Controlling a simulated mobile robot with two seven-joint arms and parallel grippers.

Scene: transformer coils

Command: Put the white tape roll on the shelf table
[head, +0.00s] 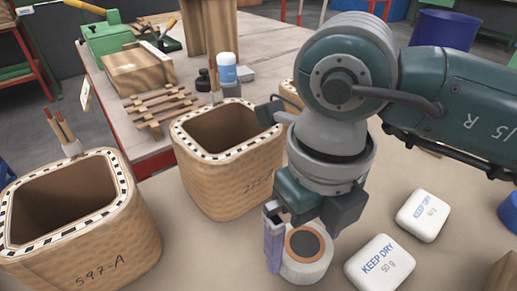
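The white tape roll (312,271) stands at the bottom centre of the head view, its brown ring and dark middle facing up. My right gripper (290,238) is directly over it. One finger hangs beside the roll's left side. The other finger is not clearly visible, so I cannot tell whether the gripper grips the roll. A wooden-topped table with a red edge (275,42) stands behind and may be the shelf table. My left gripper is out of view.
Two woven coils stand left of the roll, one marked 597-A (128,235) and one behind it (252,165). Two white KEEP DRY packs (380,264) (423,215) lie to the right. The back table holds a wooden box (137,70), slats (158,104) and a blue-white bottle (227,73).

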